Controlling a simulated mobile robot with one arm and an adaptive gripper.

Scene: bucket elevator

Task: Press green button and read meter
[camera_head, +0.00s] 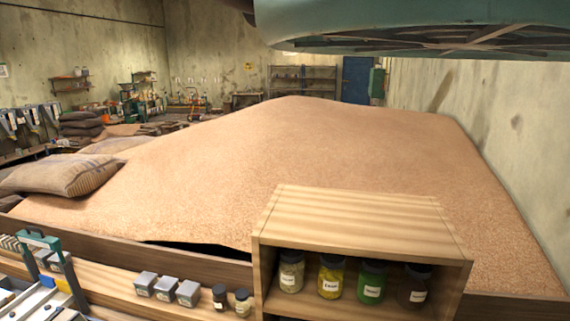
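I cannot make out a green button or a meter in the head view. A small green box (377,82) is on the far wall, right of a blue door (356,79); it is too small to tell what it is. Tools and devices, one with a green handle (38,239), stand at the lower left, partly cut off by the frame. My gripper is not in view.
A large grain heap (270,160) fills the middle behind a wooden board (120,232). A wooden shelf box (365,225) with several jars stands in front. Small grey boxes (166,287) sit left of it. A teal structure (400,25) hangs overhead. Sacks (65,174) lie left.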

